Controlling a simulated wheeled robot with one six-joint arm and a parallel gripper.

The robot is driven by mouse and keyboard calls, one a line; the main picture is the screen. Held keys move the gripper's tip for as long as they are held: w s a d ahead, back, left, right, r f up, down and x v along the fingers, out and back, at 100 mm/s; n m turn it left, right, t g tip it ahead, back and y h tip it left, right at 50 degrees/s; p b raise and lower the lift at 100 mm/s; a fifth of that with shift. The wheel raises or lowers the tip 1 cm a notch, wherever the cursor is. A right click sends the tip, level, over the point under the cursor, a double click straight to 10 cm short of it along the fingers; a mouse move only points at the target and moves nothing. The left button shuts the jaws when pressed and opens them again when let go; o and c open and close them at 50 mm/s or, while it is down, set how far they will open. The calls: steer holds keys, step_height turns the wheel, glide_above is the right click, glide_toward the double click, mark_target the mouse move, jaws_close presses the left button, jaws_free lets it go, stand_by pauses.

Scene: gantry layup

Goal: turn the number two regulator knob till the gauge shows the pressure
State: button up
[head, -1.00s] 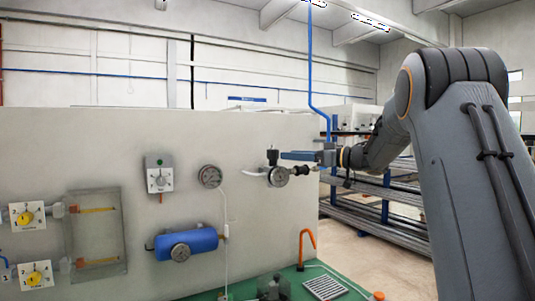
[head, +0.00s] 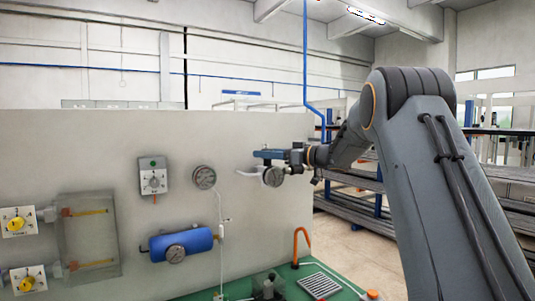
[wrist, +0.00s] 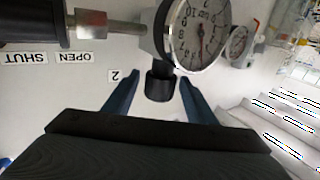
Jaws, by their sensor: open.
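The number two regulator's black knob (wrist: 159,88) shows in the wrist view, beside a "2" label (wrist: 115,76). My gripper (wrist: 157,78) is open, with one blue finger on each side of the knob and a visible gap on both sides. The regulator's round gauge (wrist: 197,35) adjoins the knob in the picture; its dial appears upside down and I cannot read the pressure surely. In the head view the gauge (head: 272,177) is on the right part of the panel, just below my gripper (head: 262,154). The knob is hidden there behind the fingers.
A second gauge (head: 204,177), a grey box with a dial (head: 153,177) and a blue tank (head: 181,243) are on the pale panel (head: 100,150). An orange hook (head: 301,243) stands on the green bench. OPEN (wrist: 75,57) and SHUT (wrist: 25,58) labels lie beside the pipe.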

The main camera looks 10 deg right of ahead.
steer(key=c, duration=1)
steer(key=shift+c, duration=0.2)
steer(key=shift+m+t+h, duration=0.3)
steer(key=shift+t, duration=0.1)
